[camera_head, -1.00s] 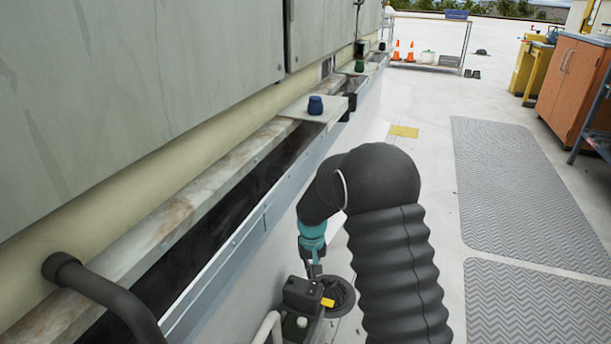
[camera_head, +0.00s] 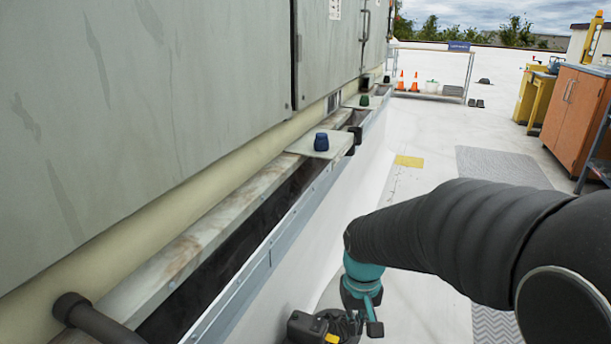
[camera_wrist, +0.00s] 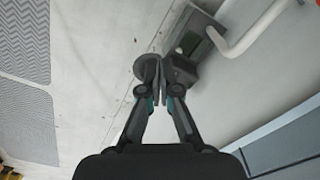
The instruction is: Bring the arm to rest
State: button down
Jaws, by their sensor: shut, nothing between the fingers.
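My gripper (camera_head: 371,320) hangs at the end of my dark-sleeved arm, below its teal wrist band, in the head view. It points down at the right of the cooler's trough. In the wrist view my gripper (camera_wrist: 156,80) has its two fingertips together with nothing between them. The floor and a black box-shaped device (camera_wrist: 187,48) lie beyond the tips. The same black device (camera_head: 307,327), with a yellow tag, shows at the bottom edge of the head view. My arm hides part of it and the floor.
The grey cooler cabinet (camera_head: 150,100) and its open trough (camera_head: 245,235) run along the left. A blue knob (camera_head: 321,141) stands on a ledge. Grey mats (camera_head: 500,168) lie on the floor at right. An orange cabinet (camera_head: 572,112) stands far right. Open floor lies ahead.

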jog(key=s+d+r+t+p, duration=0.2)
jog(key=s+r, duration=0.4)
jog(key=r, duration=0.2)
jog(key=s+d+r+m+t+p, duration=0.1)
jog(key=s+d+r+t, duration=0.2)
jog(key=s+r, duration=0.4)
jog(key=shift+s+d+r+m+p, duration=0.25)
jog(key=shift+r+m+p, duration=0.1)
jog(key=shift+r, duration=0.45)
